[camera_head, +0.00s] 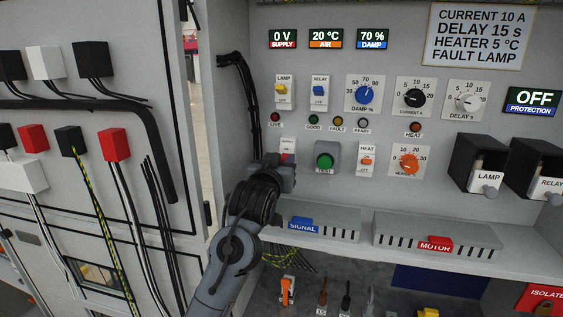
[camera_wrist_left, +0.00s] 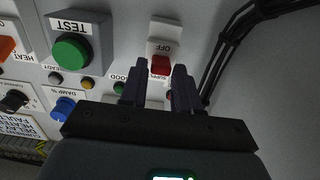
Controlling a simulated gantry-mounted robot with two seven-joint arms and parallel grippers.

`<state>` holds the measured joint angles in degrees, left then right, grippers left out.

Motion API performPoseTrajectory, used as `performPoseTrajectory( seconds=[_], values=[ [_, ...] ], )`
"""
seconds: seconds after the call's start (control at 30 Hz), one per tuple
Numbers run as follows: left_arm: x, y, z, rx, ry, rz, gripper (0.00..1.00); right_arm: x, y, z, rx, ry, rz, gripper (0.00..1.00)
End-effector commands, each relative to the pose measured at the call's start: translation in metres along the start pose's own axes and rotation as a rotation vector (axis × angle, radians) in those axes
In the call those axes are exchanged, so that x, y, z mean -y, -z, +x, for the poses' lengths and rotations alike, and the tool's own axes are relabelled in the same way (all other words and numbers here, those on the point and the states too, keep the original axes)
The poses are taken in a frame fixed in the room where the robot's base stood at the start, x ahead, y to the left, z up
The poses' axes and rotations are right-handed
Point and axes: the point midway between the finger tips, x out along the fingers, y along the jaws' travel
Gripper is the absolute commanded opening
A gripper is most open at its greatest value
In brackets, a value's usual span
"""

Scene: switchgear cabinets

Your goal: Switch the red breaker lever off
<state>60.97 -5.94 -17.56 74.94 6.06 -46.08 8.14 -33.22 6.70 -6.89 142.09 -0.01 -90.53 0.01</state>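The red breaker lever (camera_wrist_left: 160,65) shows in the left wrist view on a white SUPPLY plate (camera_wrist_left: 166,30), close to the word OFF. My left gripper (camera_head: 280,172) is right in front of the plate. In the left wrist view its two dark fingers (camera_wrist_left: 159,73) are spread, with the lever between or just beyond their tips. I cannot tell whether they touch it. My right gripper is not in view.
The green TEST button (camera_head: 325,161) in its grey housing is close to the right of my gripper. A HEAT switch (camera_head: 366,160) and an orange knob (camera_head: 409,162) lie farther right. Black cables (camera_head: 248,95) run down at left. The supply display (camera_head: 283,39) reads 0 V.

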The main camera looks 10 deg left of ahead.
Motion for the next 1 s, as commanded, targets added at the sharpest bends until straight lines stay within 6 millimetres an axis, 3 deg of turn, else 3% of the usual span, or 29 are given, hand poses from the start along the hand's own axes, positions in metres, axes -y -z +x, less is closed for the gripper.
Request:
performPoseTrajectory(
  seconds=[0.03,0.2,0.6,0.9,0.93,1.0],
  values=[
    [0.0,0.0,0.0,0.0,0.0,0.0,0.23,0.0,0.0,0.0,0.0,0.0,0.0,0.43],
    [0.0,0.0,0.0,0.0,0.0,0.0,0.0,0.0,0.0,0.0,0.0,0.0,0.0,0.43],
    [0.0,-0.01,0.0,-0.113,0.0,0.0,0.0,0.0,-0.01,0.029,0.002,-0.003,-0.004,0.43],
    [0.0,-0.007,0.0,-0.124,0.0,0.001,0.0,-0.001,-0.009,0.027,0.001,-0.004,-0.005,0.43],
    [0.0,-0.007,0.0,-0.124,0.0,0.001,0.25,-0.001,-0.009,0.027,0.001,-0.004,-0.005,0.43],
    [0.0,-0.007,0.0,-0.124,0.0,0.001,0.35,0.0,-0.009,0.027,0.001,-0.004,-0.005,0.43]
  ],
)
